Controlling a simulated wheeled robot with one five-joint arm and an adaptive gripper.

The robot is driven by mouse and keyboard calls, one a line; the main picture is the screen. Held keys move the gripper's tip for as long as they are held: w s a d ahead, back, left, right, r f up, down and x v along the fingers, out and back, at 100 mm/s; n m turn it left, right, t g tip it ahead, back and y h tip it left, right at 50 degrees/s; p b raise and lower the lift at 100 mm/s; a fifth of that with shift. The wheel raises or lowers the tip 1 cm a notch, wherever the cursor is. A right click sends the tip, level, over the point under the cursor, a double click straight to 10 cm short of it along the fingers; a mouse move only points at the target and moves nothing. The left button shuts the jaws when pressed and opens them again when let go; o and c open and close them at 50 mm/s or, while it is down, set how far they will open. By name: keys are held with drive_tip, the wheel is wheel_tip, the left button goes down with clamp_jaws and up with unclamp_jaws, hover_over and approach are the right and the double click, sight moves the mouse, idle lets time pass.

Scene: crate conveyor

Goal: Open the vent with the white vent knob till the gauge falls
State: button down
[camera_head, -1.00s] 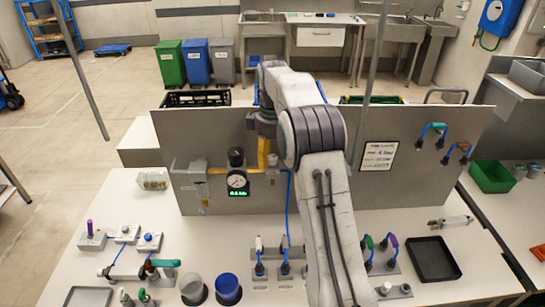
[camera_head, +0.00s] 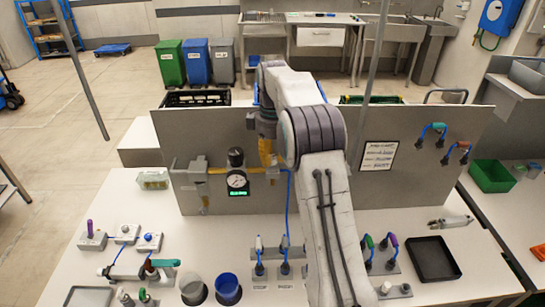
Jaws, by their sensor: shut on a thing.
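The gauge (camera_head: 237,181) is a round white dial on the grey back panel. A small green digital readout (camera_head: 238,193) sits below it, too small to read surely. A black knob (camera_head: 236,156) stands above the gauge. My gripper (camera_head: 268,161) points down just right of the gauge, at the right end of the yellow pipe (camera_head: 218,171). It is shut on the white vent knob, which is mostly hidden by the fingers; the pale fitting there (camera_head: 273,174) shows just below them. The needle's exact position is too small to tell.
The grey panel (camera_head: 330,190) stands close behind the gauge. A blue hose (camera_head: 289,205) runs down beside my arm. A black tray (camera_head: 433,259) lies at the right.

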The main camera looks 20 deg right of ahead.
sight(273, 156)
drive_tip(key=shift+m, duration=0.3)
drive_tip(key=shift+f+m, duration=0.1)
drive_tip(key=shift+m, duration=2.4)
drive_tip(key=c, duration=0.9)
unclamp_jaws()
drive_tip(key=shift+c, duration=0.2)
drive_tip(key=shift+r, duration=3.75)
